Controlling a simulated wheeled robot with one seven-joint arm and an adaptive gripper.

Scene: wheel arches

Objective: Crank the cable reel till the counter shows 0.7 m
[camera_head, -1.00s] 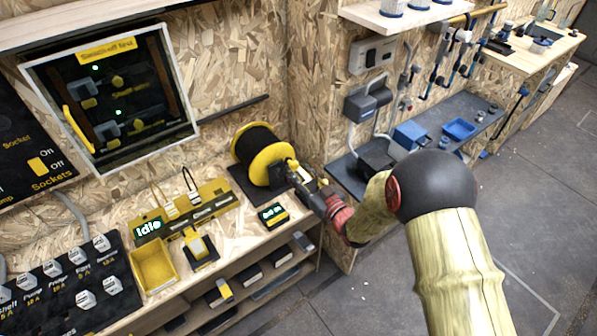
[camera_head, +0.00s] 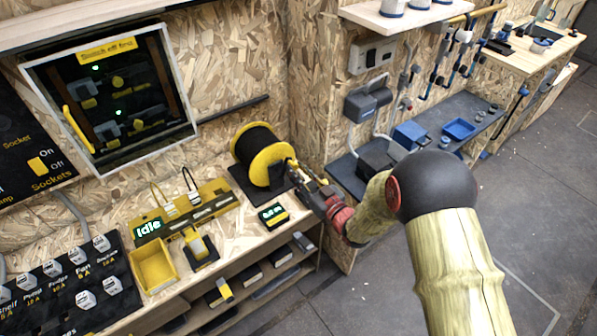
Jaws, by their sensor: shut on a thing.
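The cable reel (camera_head: 262,155) has a black drum with yellow flanges and stands on a dark base at the right end of the wooden bench. My gripper (camera_head: 293,170) is at the reel's right face, shut on the crank handle; the handle itself is mostly hidden by the fingers. The counter (camera_head: 273,215) is a small dark box with green digits on the bench in front of the reel. Its digits are too small to read.
A yellow device with an "Idle" display (camera_head: 148,229) and a yellow bin (camera_head: 153,266) stand left of the counter. A framed switch cabinet (camera_head: 112,98) is on the wall. A dark side shelf (camera_head: 345,172) lies behind my arm. Open floor is at the right.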

